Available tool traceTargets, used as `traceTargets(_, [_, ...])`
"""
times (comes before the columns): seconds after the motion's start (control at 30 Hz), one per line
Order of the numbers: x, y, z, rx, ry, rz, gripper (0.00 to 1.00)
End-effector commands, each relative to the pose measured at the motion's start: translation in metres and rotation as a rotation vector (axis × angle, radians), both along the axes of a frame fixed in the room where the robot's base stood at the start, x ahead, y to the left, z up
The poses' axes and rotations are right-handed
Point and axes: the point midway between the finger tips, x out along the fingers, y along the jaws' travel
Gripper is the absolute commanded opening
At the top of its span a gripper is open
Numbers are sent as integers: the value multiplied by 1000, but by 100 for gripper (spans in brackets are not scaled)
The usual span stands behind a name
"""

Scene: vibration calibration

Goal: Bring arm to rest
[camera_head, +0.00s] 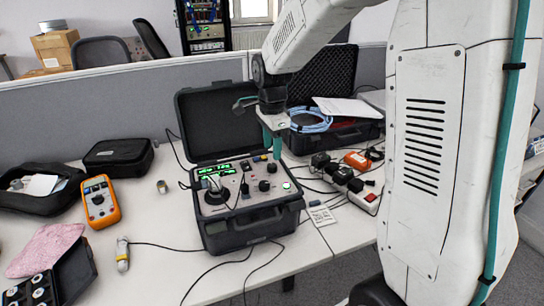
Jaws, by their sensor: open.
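My gripper (275,149) hangs at the end of my white arm, pointing down with its teal fingers above the back right part of the calibration unit. It looks empty, and its fingers are apart. The calibration unit (258,218) is a dark case with its lid open at the back. Its panel has green lit displays, knobs and a round fitting with a cable at the left. I cannot tell whether the fingertips touch the panel or hang above it. Part of the open lid is hidden behind the gripper.
An orange multimeter (100,202), black pouches (118,155) and a pink cloth (45,248) lie at the left on the white table (165,262). An open foam-lined case (322,75), power adapters and cables lie at the right. A grey partition (120,95) stands behind. Cables cross the table front.

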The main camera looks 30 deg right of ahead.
Motion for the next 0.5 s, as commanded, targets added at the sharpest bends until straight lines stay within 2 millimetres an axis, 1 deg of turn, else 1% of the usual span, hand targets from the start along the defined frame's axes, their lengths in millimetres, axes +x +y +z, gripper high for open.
traceTargets(0.03, [1, 0, 7, 0, -3, 0, 48])
traceTargets(0.1, [0, 0, 14, 0, -2, 0, 48])
traceTargets(0.2, [0, 0, 19, 0, -1, 0, 48])
traceTargets(0.5, [0, 0, 19, 0, 1, 0, 48])
